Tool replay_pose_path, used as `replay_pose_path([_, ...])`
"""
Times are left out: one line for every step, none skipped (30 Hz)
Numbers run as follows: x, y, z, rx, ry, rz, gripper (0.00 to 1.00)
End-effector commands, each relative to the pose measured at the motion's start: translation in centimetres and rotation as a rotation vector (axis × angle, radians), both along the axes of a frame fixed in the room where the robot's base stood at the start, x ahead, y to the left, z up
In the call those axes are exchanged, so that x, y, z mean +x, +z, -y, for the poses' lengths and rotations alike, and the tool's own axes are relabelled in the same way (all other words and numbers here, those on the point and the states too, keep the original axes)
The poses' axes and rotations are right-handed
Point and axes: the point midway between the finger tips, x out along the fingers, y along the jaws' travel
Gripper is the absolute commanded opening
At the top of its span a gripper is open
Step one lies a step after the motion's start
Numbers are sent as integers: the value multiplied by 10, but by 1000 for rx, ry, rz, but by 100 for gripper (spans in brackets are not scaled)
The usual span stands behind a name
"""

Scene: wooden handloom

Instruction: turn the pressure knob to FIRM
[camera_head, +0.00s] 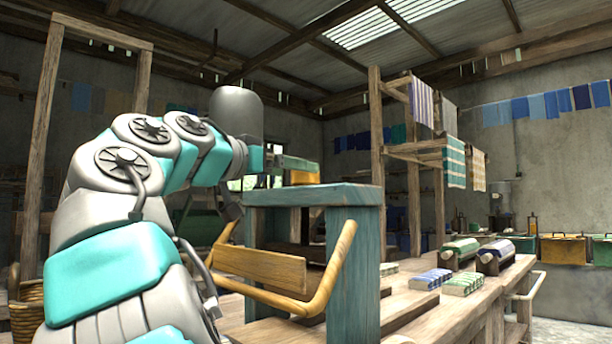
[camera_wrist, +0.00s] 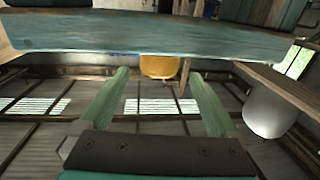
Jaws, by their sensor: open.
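A yellow, rounded piece (camera_wrist: 158,67) is on the teal beam (camera_wrist: 150,38) in the wrist view, which looks upside down. It may be the pressure knob, but no FIRM mark or setting is readable. A thin tan piece hangs close beside it. My gripper (camera_wrist: 159,74) is open, its two teal fingers apart on either side of the yellow piece in the picture; I cannot tell whether they touch it. In the head view, my gripper (camera_head: 296,163) is just above the teal beam (camera_head: 313,195), partly covering the yellow piece (camera_head: 305,178).
Below the beam is a wooden swinging frame (camera_head: 262,270). A bench (camera_head: 440,318) with folded cloths and rolls (camera_head: 496,253) stands to the right. A wooden post rack with hung cloths (camera_head: 413,180) is behind. Air above the beam is open.

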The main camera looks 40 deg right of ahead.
Motion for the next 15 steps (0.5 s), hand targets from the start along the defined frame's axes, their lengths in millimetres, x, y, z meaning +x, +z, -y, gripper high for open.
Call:
replay_pose_path([1, -1, 9, 3, -1, -1, 96])
replay_pose_path([2, -1, 14, 3, -1, 0, 96])
replay_pose_path([3, -1, 20, 4, -2, 0, 96])
replay_pose_path([4, -1, 24, 4, -2, 0, 96])
replay_pose_path([5, -1, 29, 4, -3, 0, 96])
replay_pose_path([6, -1, 35, 4, -4, 0, 96])
replay_pose_path([7, -1, 39, 4, -4, 0, 96])
replay_pose_path([8, -1, 43, 4, -3, 0, 96])
replay_pose_path([9, -1, 47, 4, -3, 0, 96])
replay_pose_path([10, -1, 49, 4, -2, 0, 96])
replay_pose_path([10, -1, 51, 4, -2, 0, 96])
replay_pose_path([10, -1, 53, 3, -2, 0, 96])
replay_pose_path([10, -1, 54, 3, -2, 0, 96])
replay_pose_path([11, -1, 54, 2, -2, 1, 96])
replay_pose_path([11, -1, 54, 2, -2, 1, 96])
